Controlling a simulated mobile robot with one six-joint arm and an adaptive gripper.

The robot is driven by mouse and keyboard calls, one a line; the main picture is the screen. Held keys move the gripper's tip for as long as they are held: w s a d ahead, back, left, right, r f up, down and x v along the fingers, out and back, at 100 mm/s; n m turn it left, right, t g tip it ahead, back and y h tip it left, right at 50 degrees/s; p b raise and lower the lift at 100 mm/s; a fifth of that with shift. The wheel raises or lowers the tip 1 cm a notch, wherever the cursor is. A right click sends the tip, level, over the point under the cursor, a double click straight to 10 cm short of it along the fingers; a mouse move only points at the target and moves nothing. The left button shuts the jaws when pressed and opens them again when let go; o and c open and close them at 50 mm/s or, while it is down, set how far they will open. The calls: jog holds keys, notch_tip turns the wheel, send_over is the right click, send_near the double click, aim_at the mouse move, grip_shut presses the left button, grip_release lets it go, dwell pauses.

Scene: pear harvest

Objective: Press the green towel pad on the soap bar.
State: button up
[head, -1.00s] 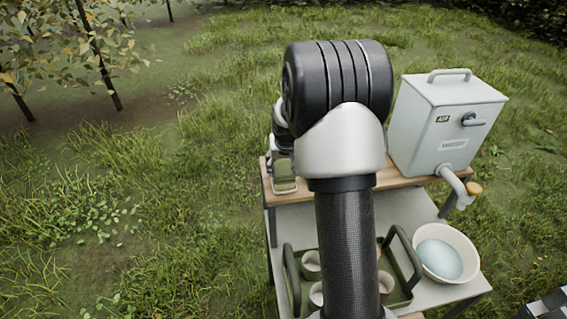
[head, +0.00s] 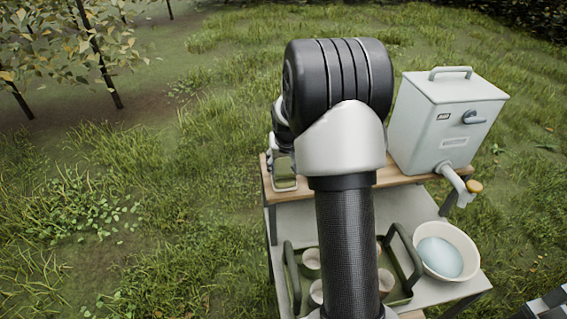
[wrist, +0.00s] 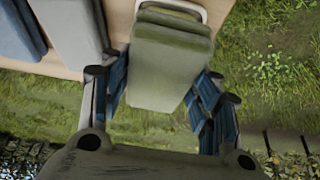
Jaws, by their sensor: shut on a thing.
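The green towel pad (wrist: 172,70) is between the two blue-padded fingers of my gripper (wrist: 162,82) in the wrist view, and my gripper is shut on it. The pad's far end lies over or right by a small white-rimmed dish (wrist: 199,11). In the head view a green patch in a pale rim shows at the left end of the wooden shelf, and my arm hides most of my gripper there. I cannot make out the soap bar; the pad may cover it. Whether the pad touches anything below is not clear.
A white water tank (head: 443,125) with a tap stands on the wooden shelf to the right. Below are a green tray (head: 402,297) with several cups, partly behind my arm, and a cream bowl (head: 471,251) of water. Grass surrounds the stand.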

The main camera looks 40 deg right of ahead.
aim_at(284, 163)
jog(key=shift+s+f+b, duration=0.1)
jog(key=shift+f+b, duration=0.3)
jog(key=shift+f, duration=0.05)
dwell(1.3)
jog(key=shift+r+p, duration=2.2)
jog(key=shift+r, duration=1.4)
